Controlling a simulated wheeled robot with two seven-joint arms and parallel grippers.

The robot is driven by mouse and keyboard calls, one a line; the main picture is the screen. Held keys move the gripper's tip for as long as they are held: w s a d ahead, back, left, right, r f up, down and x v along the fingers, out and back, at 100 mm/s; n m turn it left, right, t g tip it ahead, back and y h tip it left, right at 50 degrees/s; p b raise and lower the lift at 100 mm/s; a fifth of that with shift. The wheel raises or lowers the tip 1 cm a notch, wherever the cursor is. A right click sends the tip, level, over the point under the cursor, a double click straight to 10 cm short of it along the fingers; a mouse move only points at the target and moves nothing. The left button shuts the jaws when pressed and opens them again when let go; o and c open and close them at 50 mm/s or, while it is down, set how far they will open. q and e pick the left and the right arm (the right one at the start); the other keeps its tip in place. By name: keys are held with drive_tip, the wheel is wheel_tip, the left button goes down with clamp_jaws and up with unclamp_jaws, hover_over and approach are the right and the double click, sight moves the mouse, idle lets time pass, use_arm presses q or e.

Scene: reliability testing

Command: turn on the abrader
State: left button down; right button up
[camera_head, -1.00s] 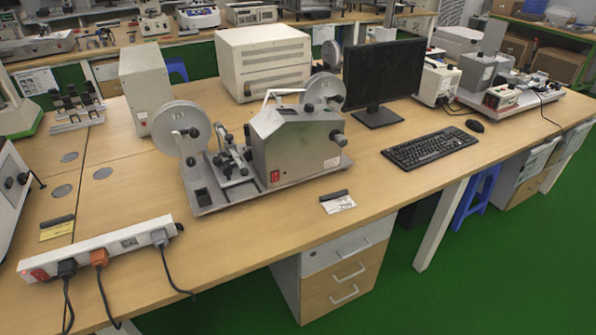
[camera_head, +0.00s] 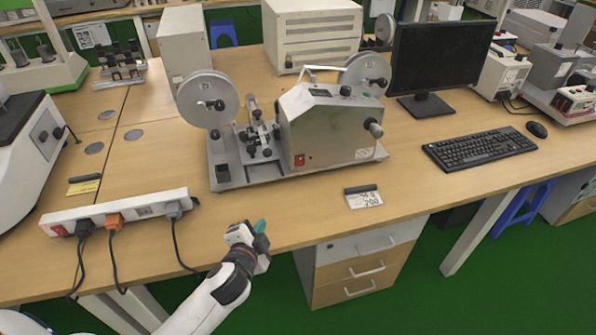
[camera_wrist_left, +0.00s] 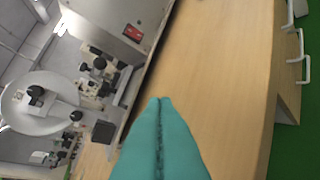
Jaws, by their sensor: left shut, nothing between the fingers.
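The abrader (camera_head: 325,130) is a grey metal machine with two round discs, standing on its base plate on the wooden table in the head view. Its red switch (camera_head: 299,160) is on the lower front left of the housing, and it also shows in the left wrist view (camera_wrist_left: 132,33). My left gripper (camera_head: 261,230) is at the table's front edge, in front of the abrader and apart from it. Its teal fingers (camera_wrist_left: 160,135) are together and empty in the left wrist view. My right gripper is not in view.
A white power strip (camera_head: 130,212) with several plugs and cables lies at the front left. A label card (camera_head: 364,199) lies right of my gripper. A monitor (camera_head: 437,65) and keyboard (camera_head: 479,148) stand on the right. Bare table lies between my gripper and the abrader.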

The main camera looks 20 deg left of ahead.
use_arm(q)
drive_tip(key=w+d+m+t+h, duration=0.1)
drive_tip(key=w+m, duration=0.1)
drive_tip(key=w+r+m+t+h, duration=0.1)
drive_tip(key=w+m, duration=0.1)
drive_tip(key=m, duration=0.1)
drive_tip(key=w+d+r+m+t+h, duration=0.1)
drive_tip(key=w+m+h, duration=0.1)
drive_tip(key=shift+w+d, duration=0.25)
drive_tip(key=shift+d, duration=0.05)
drive_tip(key=shift+w+d+r+m+h, duration=0.1)
drive_tip(key=shift+w+d+m+h, duration=0.1)
drive_tip(key=shift+m, duration=0.3)
drive_tip(key=shift+w+d+m+h, duration=0.1)
drive_tip(key=shift+m+h, duration=0.1)
drive_tip(key=shift+m, duration=0.3)
approach(303, 165)
drive_tip(key=w+d, duration=0.2)
drive_tip(key=d, duration=0.1)
drive_tip(key=shift+w+d, duration=0.3)
drive_tip(key=shift+w+a, duration=0.35)
drive_tip(key=shift+w, duration=0.15)
drive_tip(key=shift+w+a, duration=0.3)
drive_tip(key=shift+w, duration=0.25)
drive_tip(key=shift+w+a+f, duration=0.25)
drive_tip(key=shift+w+a, duration=0.2)
drive_tip(key=shift+w, duration=0.15)
